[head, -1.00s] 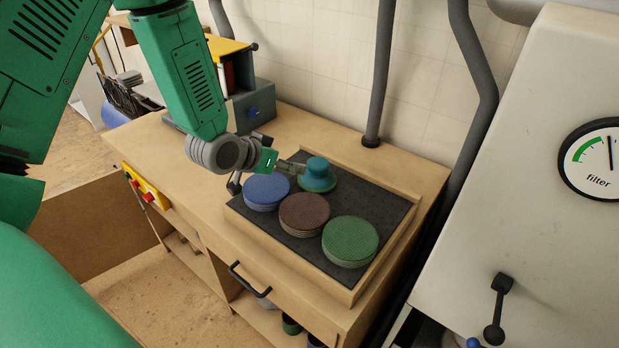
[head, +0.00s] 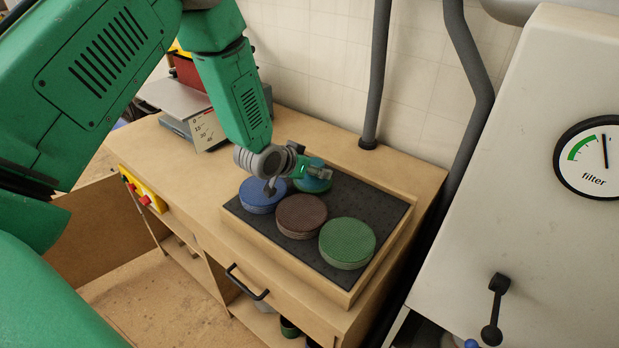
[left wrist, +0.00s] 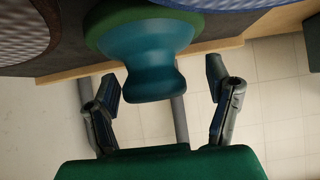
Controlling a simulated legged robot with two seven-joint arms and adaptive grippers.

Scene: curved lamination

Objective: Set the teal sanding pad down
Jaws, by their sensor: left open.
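The teal sanding pad (head: 317,186) has a round knob and a green underside. It stands at the back of the dark mat in the wooden tray, partly hidden by my left gripper (head: 317,172). In the left wrist view the pad (left wrist: 148,52) hangs into the picture from the top, its knob pointing at the camera. The fingers of my left gripper (left wrist: 162,84) are spread wide, with visible gaps on both sides of the knob. My right gripper is in neither view.
The tray (head: 352,297) also holds a blue disc stack (head: 260,197), a brown stack (head: 301,216) and a green stack (head: 347,243), all close to the pad. Grey pipes (head: 371,75) rise behind the bench. A white filter cabinet (head: 530,170) stands at right.

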